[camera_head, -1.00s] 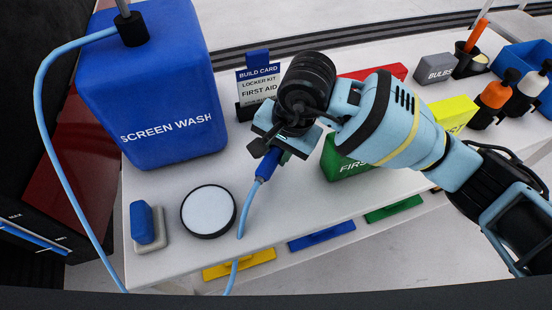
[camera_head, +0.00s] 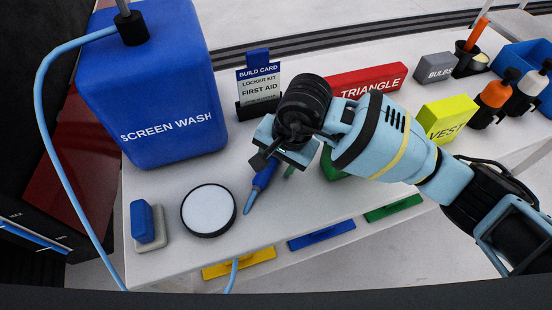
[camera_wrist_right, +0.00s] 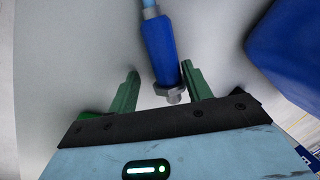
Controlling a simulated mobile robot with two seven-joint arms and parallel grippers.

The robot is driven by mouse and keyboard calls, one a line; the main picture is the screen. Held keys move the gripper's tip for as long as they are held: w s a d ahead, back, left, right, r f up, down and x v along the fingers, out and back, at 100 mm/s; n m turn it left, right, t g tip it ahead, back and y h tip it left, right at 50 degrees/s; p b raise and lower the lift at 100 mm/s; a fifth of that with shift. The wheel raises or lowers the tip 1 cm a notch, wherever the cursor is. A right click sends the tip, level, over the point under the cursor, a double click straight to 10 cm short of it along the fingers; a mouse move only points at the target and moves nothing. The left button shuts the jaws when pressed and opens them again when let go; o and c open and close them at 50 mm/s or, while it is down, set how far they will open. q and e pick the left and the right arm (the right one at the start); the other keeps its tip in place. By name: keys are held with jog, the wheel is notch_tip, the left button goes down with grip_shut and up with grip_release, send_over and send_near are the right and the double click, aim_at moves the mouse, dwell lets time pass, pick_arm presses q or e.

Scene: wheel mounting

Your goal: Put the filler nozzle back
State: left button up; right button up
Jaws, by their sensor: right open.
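The filler nozzle (camera_head: 262,178) has a dark blue grip and a light blue hose end. It is low over or on the white table, under my right gripper (camera_head: 278,162); I cannot tell whether it touches the table. In the right wrist view, the nozzle (camera_wrist_right: 160,48) points its grey metal end toward the palm. That end lies between the two green fingers of my open right gripper (camera_wrist_right: 160,72), with a visible gap on the left side. The blue screen wash container (camera_head: 165,90) stands at the left, with the hose at its cap. My left gripper is not in view.
A round black-rimmed white disc (camera_head: 208,210) and a blue block on a grey base (camera_head: 147,225) are at the front left. A build card stand (camera_head: 258,85) is behind the gripper. Red triangle (camera_head: 365,80) and yellow vest (camera_head: 447,118) boxes stand to the right.

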jog(key=shift+r, duration=0.25)
jog(key=v, duration=1.1)
jog(key=shift+d+r, duration=0.2)
jog(key=shift+r, duration=0.15)
jog(key=shift+s, duration=0.2)
